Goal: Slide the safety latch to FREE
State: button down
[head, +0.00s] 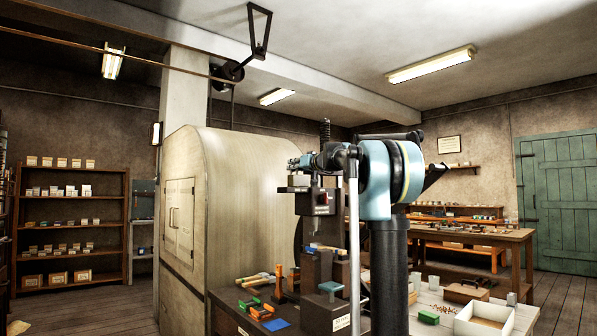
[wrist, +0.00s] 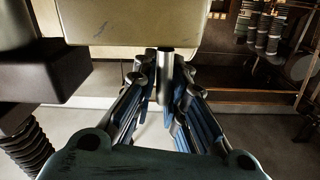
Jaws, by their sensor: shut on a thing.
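In the wrist view a pale, scratched metal block (wrist: 130,22) fills the top middle. A short grey pin (wrist: 165,62) sticks out from its underside and looks like the knob of the safety latch. My gripper (wrist: 163,82) is shut on this pin, with its two blue-padded fingers on either side of it. No FREE marking can be read. In the head view my arm reaches left to the upper part of the dark press (head: 320,200). My gripper (head: 297,163) is small there, and the latch cannot be made out.
A dark block (wrist: 40,70) and a black coiled spring (wrist: 22,145) are close on the left in the wrist view. In the head view a workbench (head: 235,297) holds green and orange pieces and a hammer. A large beige housing (head: 240,190) stands left of the press.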

jog(key=shift+s+a, duration=0.15)
jog(key=shift+a, duration=0.1)
jog(key=c, duration=1.7)
grip_release()
jog(key=shift+s+a, duration=0.1)
jog(key=shift+s+d, duration=0.15)
jog(key=shift+d, duration=0.15)
jog(key=v, duration=1.1)
jog(key=shift+s+d, duration=0.1)
jog(key=shift+d, duration=0.05)
